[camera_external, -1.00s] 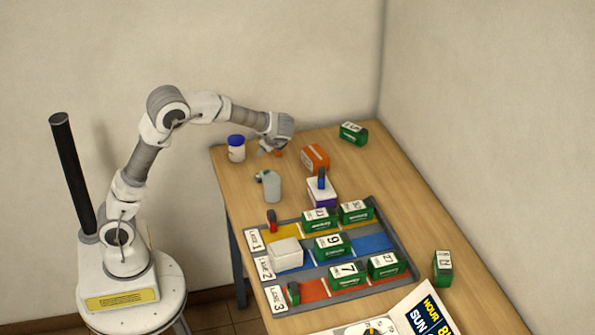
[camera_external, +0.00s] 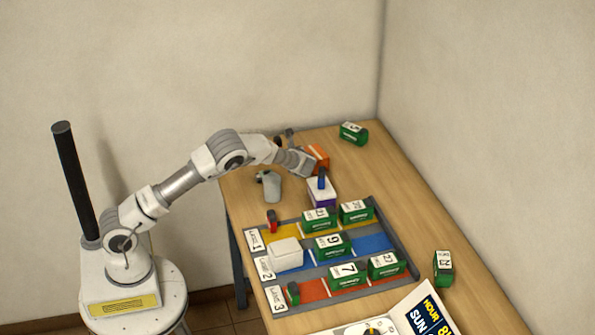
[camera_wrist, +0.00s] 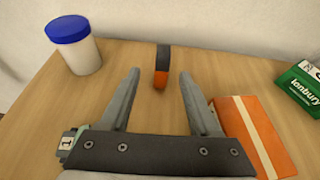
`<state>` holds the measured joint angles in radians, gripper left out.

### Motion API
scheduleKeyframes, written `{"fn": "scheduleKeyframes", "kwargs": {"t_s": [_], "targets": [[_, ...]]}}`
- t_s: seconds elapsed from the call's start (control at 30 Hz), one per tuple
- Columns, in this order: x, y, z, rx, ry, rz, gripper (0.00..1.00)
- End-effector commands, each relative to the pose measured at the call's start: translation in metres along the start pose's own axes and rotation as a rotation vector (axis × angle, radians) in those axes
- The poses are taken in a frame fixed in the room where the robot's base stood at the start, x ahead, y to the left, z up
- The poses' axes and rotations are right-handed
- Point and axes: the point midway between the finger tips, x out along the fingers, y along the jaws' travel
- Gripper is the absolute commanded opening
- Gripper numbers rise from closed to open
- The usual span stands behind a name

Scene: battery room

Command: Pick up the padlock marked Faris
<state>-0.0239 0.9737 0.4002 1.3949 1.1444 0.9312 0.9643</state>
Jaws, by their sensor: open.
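No name marking can be read on anything here. In the wrist view a small upright thing, orange below and dark grey above (camera_wrist: 161,66), stands on the table; it may be a padlock, seen edge-on. My gripper (camera_wrist: 160,75) is open, its two fingers pointing toward it, one on each side in the picture, with nothing held between them. I cannot tell the exact gap to it. In the external view my wrist hides most of that spot. Small lock-like things also show: a red one (camera_external: 272,221), a green one (camera_external: 293,293) and a blue one (camera_external: 321,181).
A blue-lidded white jar (camera_wrist: 78,50) stands left of my fingers. An orange box (camera_wrist: 258,135) is close beside the right finger. A green box (camera_wrist: 301,88) lies farther right. A grey-green object (camera_external: 269,187) and the lane tray (camera_external: 377,203) with several green boxes are nearer the front.

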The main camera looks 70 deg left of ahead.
Motion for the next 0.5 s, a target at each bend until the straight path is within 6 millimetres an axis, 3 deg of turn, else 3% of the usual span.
{"fn": "scheduleKeyframes", "kwargs": {"t_s": [0.27,0.5], "targets": [[0.019,-0.001,0.000,-0.001,0.001,0.001,0.62],[0.054,-0.002,0.001,-0.002,0.001,0.001,0.62]]}}
